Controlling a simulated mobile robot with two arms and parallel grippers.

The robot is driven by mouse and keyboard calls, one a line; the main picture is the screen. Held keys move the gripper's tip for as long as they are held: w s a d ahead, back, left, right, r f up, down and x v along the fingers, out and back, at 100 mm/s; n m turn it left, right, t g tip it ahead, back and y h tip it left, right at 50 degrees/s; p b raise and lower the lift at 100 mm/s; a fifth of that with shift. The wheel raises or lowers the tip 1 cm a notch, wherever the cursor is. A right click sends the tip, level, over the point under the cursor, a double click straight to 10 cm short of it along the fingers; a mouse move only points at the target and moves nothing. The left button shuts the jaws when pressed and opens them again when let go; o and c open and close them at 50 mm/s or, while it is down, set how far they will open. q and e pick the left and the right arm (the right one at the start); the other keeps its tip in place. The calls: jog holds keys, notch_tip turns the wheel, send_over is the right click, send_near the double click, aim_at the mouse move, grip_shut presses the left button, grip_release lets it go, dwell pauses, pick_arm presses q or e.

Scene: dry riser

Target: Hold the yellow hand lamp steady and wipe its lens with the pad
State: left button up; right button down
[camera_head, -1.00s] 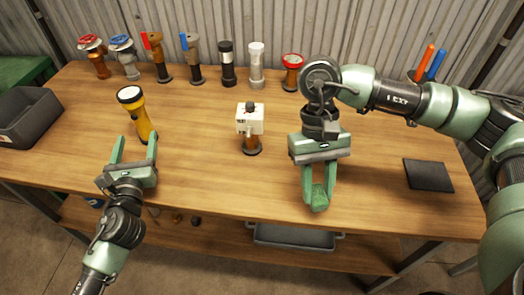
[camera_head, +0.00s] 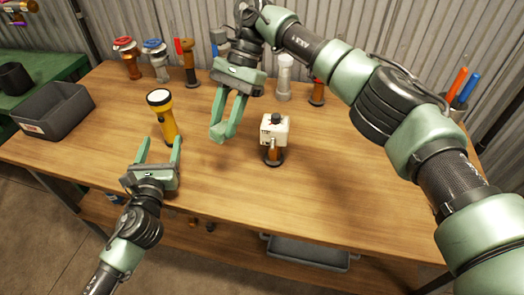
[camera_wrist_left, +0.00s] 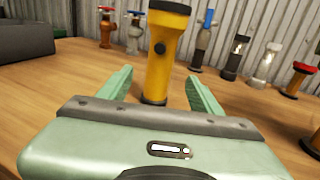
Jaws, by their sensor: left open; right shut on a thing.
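The yellow hand lamp (camera_head: 168,125) stands upright on the table, its pale round lens (camera_head: 159,97) at the top inside a black rim. My left gripper (camera_head: 161,146) is open in front of it. In the left wrist view the lamp (camera_wrist_left: 160,65) shows between the two spread fingers (camera_wrist_left: 160,78), with a gap on each side. My right gripper (camera_head: 228,128) is shut to the right of the lamp, above the table, pointing down. It holds a small green piece, apparently the pad (camera_head: 219,135), which is hard to tell from the green fingers.
A white box-shaped device on a brown stem (camera_head: 274,137) stands right of my right gripper. A grey bin (camera_head: 58,115) is at the left edge. Several valves and nozzles, one with a red wheel (camera_head: 125,45), line the back. The front middle of the table is clear.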

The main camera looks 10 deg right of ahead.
pick_arm(q)
jog(key=shift+w, duration=0.5)
jog(key=w, duration=1.1)
jog(key=shift+d, duration=0.2)
pick_arm(e)
jog(key=w+a+r+m+t+y, duration=0.3)
jog(key=w+a+r+m+t, duration=0.4)
jog(key=w+a+r+m, duration=0.5)
jog(key=a+m, duration=0.1)
jog(key=a, duration=0.2)
jog(key=shift+t+y, duration=0.4)
pick_arm(q)
grip_shut()
pick_arm(e)
jog(key=y, duration=0.2)
send_over(153, 94)
jog(key=d, duration=0.1)
jog(key=shift+t, duration=0.3)
jog(key=shift+s+d+f, duration=0.1)
jog(key=shift+s+f, duration=0.05)
jog(key=shift+f, duration=1.3)
jog(key=shift+s+d+f, duration=0.1)
jog(key=shift+f, duration=1.3)
jog(key=shift+x, duration=0.95)
